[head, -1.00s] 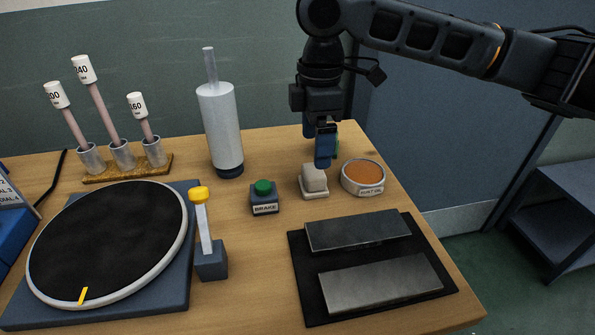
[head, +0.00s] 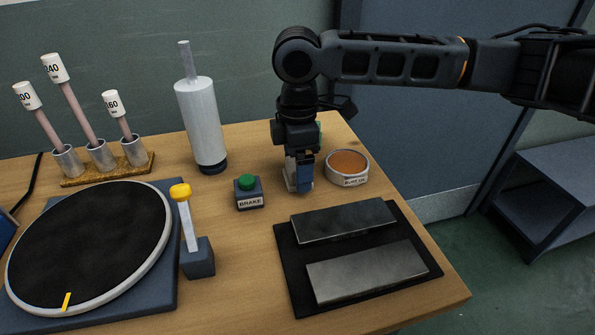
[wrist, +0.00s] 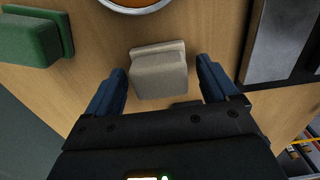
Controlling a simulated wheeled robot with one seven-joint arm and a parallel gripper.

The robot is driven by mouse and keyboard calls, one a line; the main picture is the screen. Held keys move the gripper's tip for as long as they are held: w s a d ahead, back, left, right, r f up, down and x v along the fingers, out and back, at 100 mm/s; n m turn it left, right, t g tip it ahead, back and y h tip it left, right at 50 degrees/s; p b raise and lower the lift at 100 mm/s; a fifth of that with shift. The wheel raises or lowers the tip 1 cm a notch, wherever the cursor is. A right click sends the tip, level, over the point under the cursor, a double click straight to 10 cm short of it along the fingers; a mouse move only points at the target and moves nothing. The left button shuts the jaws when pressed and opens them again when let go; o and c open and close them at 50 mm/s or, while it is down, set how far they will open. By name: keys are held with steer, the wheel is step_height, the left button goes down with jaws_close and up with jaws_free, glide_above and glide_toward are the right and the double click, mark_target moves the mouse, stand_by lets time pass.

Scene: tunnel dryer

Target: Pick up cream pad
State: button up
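The cream pad (wrist: 160,72) is a small pale block on the wooden table. In the wrist view it lies between the two blue fingers of my gripper (wrist: 164,86), with a gap showing on each side. My gripper (head: 303,182) is open and low over the pad's place in the head view. There the fingers hide most of the pad (head: 289,181), and only a pale sliver shows at their left.
A round dish with an orange-brown fill (head: 347,168) stands close at the right of my gripper. The BRAKE button box (head: 249,192) is at the left. Two grey slabs on a black mat (head: 297,289) lie in front. A green block (wrist: 30,38) is nearby.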

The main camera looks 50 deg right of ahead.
steer(key=c, duration=1)
steer(key=shift+r, duration=0.1)
step_height(320, 180, up, 4)
steer(key=shift+f, duration=0.1)
steer(key=s+r, duration=0.2)
steer(key=s, duration=0.1)
steer(key=s+d+r, duration=0.1)
steer(key=s+r, duration=0.1)
steer(key=s, duration=0.2)
steer(key=s+r, duration=0.3)
steer(key=s, duration=0.1)
steer(key=shift+s+d, duration=0.25)
steer(key=shift+d, duration=0.15)
steer(key=o, duration=0.5)
steer(key=c, duration=0.4)
